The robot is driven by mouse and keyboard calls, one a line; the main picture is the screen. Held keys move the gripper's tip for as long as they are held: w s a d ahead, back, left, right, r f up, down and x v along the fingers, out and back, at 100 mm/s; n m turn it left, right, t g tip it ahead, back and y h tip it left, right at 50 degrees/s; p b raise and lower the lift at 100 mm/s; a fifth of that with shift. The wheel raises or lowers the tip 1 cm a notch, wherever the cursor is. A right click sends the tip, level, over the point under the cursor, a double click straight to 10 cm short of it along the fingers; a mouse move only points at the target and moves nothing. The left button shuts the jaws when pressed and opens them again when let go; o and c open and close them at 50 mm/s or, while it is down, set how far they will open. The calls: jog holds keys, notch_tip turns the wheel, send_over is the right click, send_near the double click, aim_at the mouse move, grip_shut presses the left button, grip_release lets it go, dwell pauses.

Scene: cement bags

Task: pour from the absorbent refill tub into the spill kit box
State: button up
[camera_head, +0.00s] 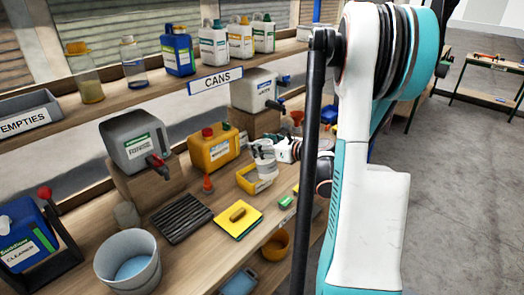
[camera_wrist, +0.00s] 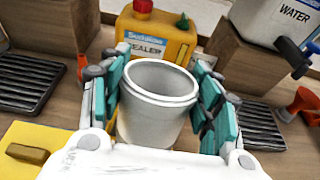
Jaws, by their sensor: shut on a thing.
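The white absorbent refill tub (camera_wrist: 155,110) is held between the teal fingers of my gripper (camera_wrist: 160,92) in the wrist view. Its open rim faces up, and its contents are hard to make out. In the head view the tub (camera_head: 263,152) looks about upright, and my gripper (camera_head: 278,150) reaches it from the right. A small open yellow box (camera_head: 246,184), likely the spill kit box, sits on the bench just below the tub. The tub partly covers the box in the head view. I cannot make out the box in the wrist view.
A yellow sealer can (camera_head: 213,148) stands behind the box. A water container (camera_head: 257,90) stands behind right.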

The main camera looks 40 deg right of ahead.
jog(key=t+b, duration=0.2)
jog(key=b, duration=0.1)
jog(key=shift+s+f+t, duration=0.1)
jog(key=shift+t, duration=0.3)
jog(key=shift+b, duration=0.3)
